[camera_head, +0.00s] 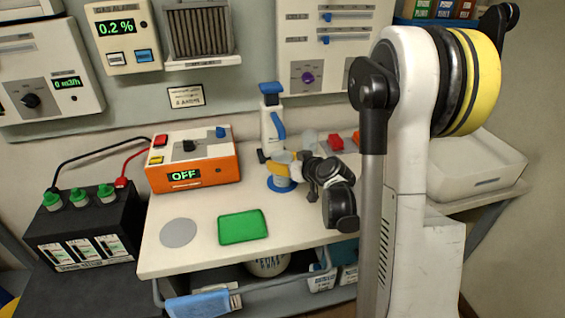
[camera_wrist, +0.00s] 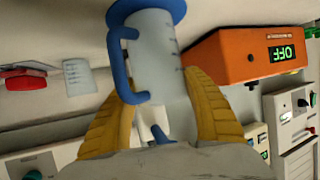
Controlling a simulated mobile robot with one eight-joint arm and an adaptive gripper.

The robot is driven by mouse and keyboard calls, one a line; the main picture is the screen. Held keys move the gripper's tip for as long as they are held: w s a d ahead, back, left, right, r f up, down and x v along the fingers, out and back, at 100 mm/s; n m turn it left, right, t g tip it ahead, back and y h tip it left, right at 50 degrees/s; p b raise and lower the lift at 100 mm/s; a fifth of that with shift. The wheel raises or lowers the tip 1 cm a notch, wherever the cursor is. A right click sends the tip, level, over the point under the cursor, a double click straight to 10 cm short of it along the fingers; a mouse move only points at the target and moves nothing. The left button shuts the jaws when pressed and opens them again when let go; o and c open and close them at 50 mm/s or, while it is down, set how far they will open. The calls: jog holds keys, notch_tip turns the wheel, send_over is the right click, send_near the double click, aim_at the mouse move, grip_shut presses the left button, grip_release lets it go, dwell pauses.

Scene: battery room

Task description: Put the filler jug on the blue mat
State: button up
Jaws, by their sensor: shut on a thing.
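The filler jug (camera_wrist: 152,55) is a translucent cylinder with a blue handle; it also shows in the head view (camera_head: 284,157). My gripper (camera_head: 277,168) is shut on the jug, with a yellow finger on each side of it in the wrist view (camera_wrist: 160,98). The blue mat (camera_head: 281,185) is a round disc directly under the jug at the back of the worktop. In the wrist view, the jug's foot meets the blue disc. I cannot tell if the jug's full weight rests on it. The jug looks upright.
A white bottle with a blue top (camera_head: 270,125) stands just behind the jug. An orange charger (camera_head: 192,160) reading OFF is to the left. A green mat (camera_head: 242,227) and a grey disc (camera_head: 179,233) lie bare in front. Red items (camera_head: 335,141) are at right.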

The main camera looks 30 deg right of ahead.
jog(key=o, duration=1.2)
jog(key=shift+c, duration=0.2)
jog(key=shift+s+r+p, duration=0.15)
jog(key=shift+r+p, duration=0.1)
jog(key=shift+p, duration=0.05)
jog(key=p+v, duration=0.3)
jog(key=v, duration=0.8)
jog(key=s+a+r+g+y, duration=0.1)
jog(key=s+a+r+g, duration=0.15)
jog(key=a, duration=0.45)
jog(key=s+a+r+g, duration=0.2)
jog(key=s+a, duration=0.1)
jog(key=a, duration=0.4)
jog(key=s+a+r+g+h, duration=0.1)
jog(key=s+a, duration=0.3)
jog(key=s, duration=0.7)
jog(key=shift+s+a+r+m+g+h, duration=0.2)
jog(key=shift+a+r+m+g+h, duration=0.15)
jog(key=shift+r, duration=0.2)
